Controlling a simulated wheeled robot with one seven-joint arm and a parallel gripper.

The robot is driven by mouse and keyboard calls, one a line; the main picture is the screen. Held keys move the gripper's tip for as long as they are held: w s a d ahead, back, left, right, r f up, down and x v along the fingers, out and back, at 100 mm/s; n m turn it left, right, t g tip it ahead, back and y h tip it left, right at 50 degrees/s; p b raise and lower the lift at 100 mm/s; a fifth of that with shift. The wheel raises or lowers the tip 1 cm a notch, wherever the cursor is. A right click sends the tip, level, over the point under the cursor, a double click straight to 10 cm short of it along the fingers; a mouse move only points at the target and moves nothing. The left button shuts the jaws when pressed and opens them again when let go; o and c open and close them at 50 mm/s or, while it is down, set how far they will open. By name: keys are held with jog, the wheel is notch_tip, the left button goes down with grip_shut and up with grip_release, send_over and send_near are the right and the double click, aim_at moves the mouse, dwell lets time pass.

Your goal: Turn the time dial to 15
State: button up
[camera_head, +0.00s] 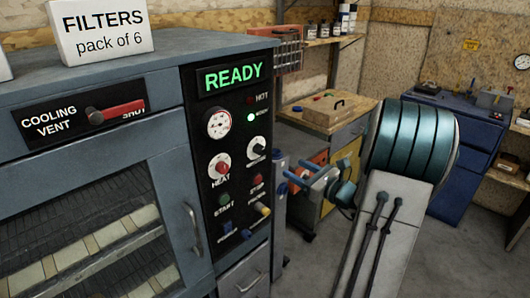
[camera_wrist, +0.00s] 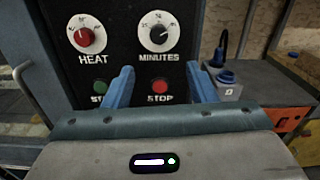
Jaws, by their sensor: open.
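The time dial is a black knob on a white round face marked MINUTES. It sits right of the heat dial in the wrist view (camera_wrist: 158,35) and on the black panel in the head view (camera_head: 257,148). Small numbers ring the face, but I cannot read its setting surely. My gripper (camera_head: 284,172) is open and empty, its two blue fingers pointing at the panel. In the wrist view my fingertips (camera_wrist: 159,75) show below the dial, to either side of the red STOP button (camera_wrist: 160,86), apart from the dial.
The panel also carries the red HEAT knob (camera_wrist: 85,38), a green START button (camera_wrist: 100,87), a gauge (camera_head: 219,123) and a green READY display (camera_head: 233,77). The oven door handle (camera_head: 192,229) sticks out at left. A workbench (camera_head: 325,118) stands behind at right.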

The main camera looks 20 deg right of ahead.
aim_at(262, 151)
jog(key=p+x, duration=0.3)
jog(key=x, duration=1)
jog(key=shift+w+a, duration=0.15)
jog(key=shift+w, duration=0.1)
jog(key=c, duration=1)
